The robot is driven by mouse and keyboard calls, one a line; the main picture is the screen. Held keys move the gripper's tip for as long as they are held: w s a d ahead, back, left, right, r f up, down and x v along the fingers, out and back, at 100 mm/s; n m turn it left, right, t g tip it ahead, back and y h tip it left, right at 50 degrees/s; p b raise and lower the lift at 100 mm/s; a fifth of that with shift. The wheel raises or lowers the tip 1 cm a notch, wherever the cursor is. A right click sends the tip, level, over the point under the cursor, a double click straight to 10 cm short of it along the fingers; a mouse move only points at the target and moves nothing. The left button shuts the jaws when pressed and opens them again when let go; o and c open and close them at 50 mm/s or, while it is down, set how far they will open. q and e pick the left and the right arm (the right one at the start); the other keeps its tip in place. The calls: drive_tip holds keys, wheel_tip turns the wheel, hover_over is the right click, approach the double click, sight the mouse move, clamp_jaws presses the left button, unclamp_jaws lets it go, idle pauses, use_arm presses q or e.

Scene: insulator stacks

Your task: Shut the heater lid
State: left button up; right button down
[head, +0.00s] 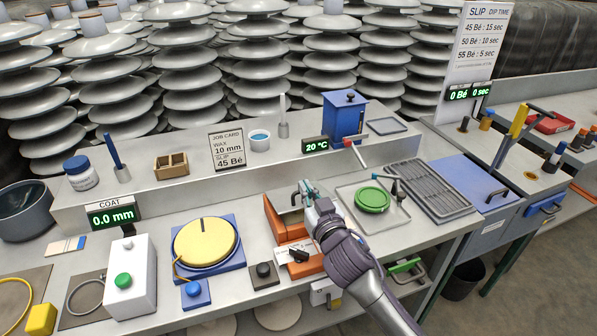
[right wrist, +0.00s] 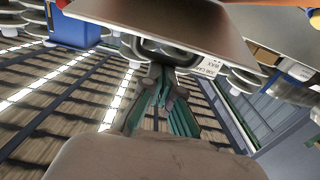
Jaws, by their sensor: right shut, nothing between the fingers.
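The orange heater (head: 312,268) stands at the middle of the bench. Its lid (head: 274,218) appears raised and tilted, with a dark handle near its top edge. My right gripper (head: 303,190) is shut and empty beside that handle, and my arm hides part of the heater. In the right wrist view a flat panel, which looks like the lid (right wrist: 170,18), spans the top. Its dark handle lies just past my shut fingertips (right wrist: 160,72); whether they touch cannot be told. My left gripper is not in view.
A yellow disc (head: 205,242) on a blue base stands left of the heater. A tray with a green disc (head: 372,198) and a wire rack (head: 428,188) lie to the right. A blue box (head: 345,120) and a temperature display (head: 316,146) stand behind.

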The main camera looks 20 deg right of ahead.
drive_tip(key=shift+s+f+b, duration=0.25)
drive_tip(key=shift+s+f, duration=0.2)
drive_tip(key=shift+f, duration=0.3)
drive_tip(key=shift+s+f+b, duration=0.25)
drive_tip(key=shift+s+f, duration=0.15)
drive_tip(key=shift+f, duration=0.35)
drive_tip(key=shift+r, duration=0.1)
